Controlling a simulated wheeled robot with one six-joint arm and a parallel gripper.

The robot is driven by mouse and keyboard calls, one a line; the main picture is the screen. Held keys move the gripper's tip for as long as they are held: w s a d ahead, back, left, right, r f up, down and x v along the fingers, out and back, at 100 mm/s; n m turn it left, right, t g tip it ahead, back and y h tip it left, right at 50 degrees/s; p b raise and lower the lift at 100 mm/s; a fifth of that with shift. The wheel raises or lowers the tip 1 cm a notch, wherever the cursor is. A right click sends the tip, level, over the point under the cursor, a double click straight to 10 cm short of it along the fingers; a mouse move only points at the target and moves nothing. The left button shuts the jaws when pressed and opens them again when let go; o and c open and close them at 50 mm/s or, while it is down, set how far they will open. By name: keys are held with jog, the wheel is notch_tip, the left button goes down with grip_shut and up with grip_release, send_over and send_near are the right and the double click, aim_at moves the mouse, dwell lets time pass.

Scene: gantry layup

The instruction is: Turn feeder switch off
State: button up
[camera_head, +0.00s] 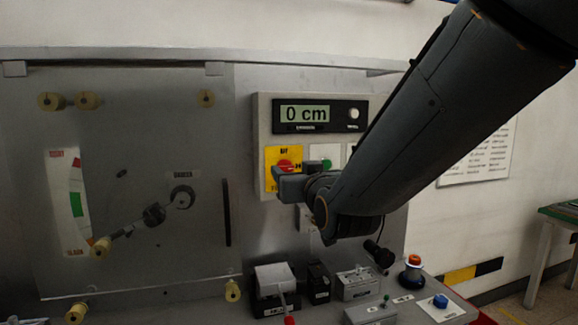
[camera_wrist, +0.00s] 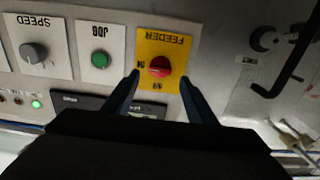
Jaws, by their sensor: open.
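The feeder switch is a red rotary knob (camera_wrist: 160,67) on a yellow plate (camera_wrist: 163,45) marked FEEDER, upside down in the wrist view. In the head view the yellow plate (camera_head: 271,160) is on the grey control box, partly hidden by my gripper. My gripper (camera_wrist: 160,82) is open, its two dark fingers on either side of the lower part of the yellow plate, with the knob just beyond and between the tips. I cannot tell whether the fingers touch the plate. In the head view my gripper (camera_head: 282,184) is in front of the box.
A green JOG button (camera_wrist: 99,60) and a grey SPEED knob (camera_wrist: 34,53) are beside the yellow plate. A display reading 0 cm (camera_head: 305,114) is above it. Below, the bench holds a red button (camera_head: 414,260) and a blue button (camera_head: 440,300).

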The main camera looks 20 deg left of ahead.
aim_at(287, 167)
jog(key=shift+p+x, duration=0.45)
jog(key=shift+x, duration=1.2)
jog(key=shift+c, duration=0.3)
jog(key=c, duration=1)
